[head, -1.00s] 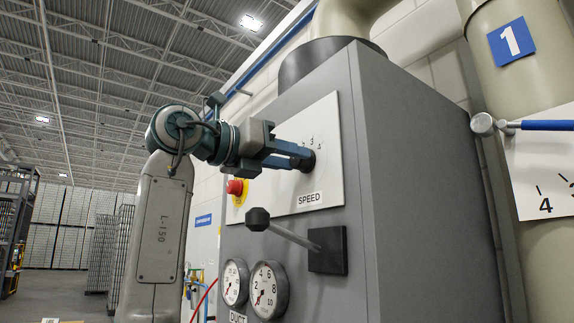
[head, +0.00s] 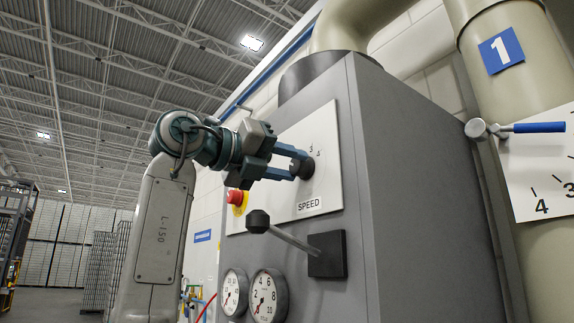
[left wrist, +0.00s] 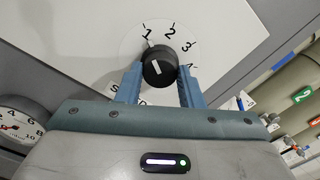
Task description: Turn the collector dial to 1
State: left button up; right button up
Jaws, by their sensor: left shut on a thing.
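The collector dial is a black round knob (left wrist: 160,66) on a white panel marked 1 to 4, with SPEED lettered below it in the head view. Its white pointer line tilts up and left, roughly toward the 1 side; I cannot tell whether it sits exactly on the 1 mark. My left gripper (left wrist: 158,82) is shut on the knob, one blue finger on each side. In the head view the left gripper (head: 297,164) reaches the knob (head: 305,167) from the left, and its fingers partly hide the numbers. My right gripper is not in view.
A lever with a black ball (head: 258,221) sticks out below the panel. A red button (head: 236,197) sits at the panel's left edge, close under the gripper. Two gauges (head: 267,296) are lower down. A blue-handled valve lever (head: 538,127) is on the pipe at right.

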pick_arm(q)
jog(key=o, duration=1)
jog(key=b+v, duration=0.4)
jog(key=v, duration=0.6)
jog(key=shift+s+a, duration=0.25)
jog(key=shift+a, duration=0.05)
